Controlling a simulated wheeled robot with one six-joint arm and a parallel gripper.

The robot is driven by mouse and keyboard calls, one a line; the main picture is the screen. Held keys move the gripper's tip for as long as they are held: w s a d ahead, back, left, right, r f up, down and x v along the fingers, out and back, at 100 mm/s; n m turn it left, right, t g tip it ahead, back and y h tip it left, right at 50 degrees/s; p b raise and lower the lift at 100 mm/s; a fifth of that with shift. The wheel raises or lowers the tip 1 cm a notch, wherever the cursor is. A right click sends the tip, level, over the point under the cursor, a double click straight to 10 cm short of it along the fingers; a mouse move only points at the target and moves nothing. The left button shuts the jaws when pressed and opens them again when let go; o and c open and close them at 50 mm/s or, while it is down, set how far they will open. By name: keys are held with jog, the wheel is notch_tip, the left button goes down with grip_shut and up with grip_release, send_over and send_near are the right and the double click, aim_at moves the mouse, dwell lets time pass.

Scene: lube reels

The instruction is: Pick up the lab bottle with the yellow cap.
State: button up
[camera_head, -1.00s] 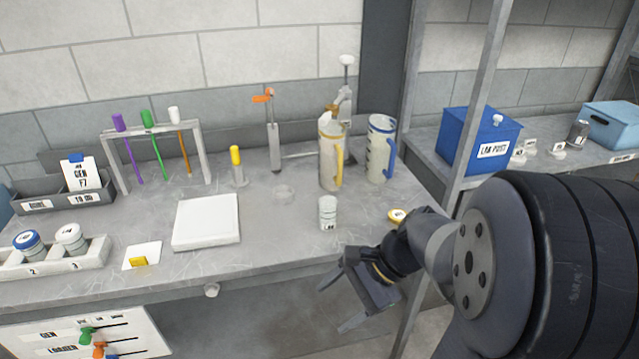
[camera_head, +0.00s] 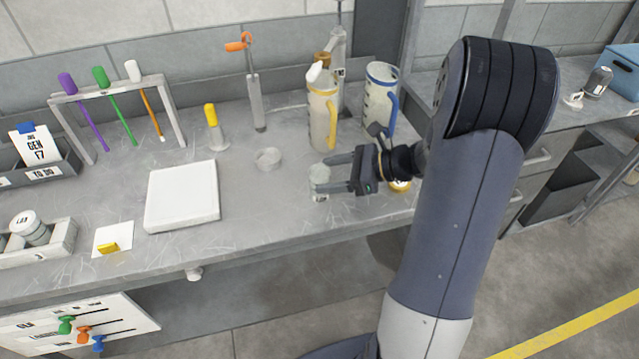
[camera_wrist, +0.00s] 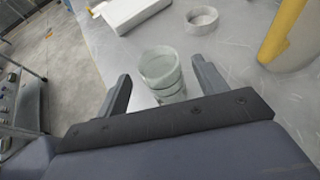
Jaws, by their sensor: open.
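A small round thing with a yellow cap (camera_head: 400,186) shows at the right of the bench, mostly hidden behind my wrist and arm; I cannot tell its full shape. My gripper (camera_head: 330,172) is open low over the bench, its fingers pointing left. No yellow cap shows in the wrist view.
Two jugs (camera_head: 322,112) (camera_head: 380,92) stand behind my gripper. A shallow ring dish (camera_head: 268,158) and a white slab (camera_head: 182,196) lie to the left. A yellow-topped tool (camera_head: 213,128) stands farther back. The bench front edge is close below.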

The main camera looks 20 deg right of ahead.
aim_at(312, 179)
jog(key=x, duration=0.5)
jog(key=shift+d+f+p, duration=0.1)
jog(key=shift+f+p, duration=0.25)
jog(key=shift+p, duration=0.05)
jog(key=c, duration=1)
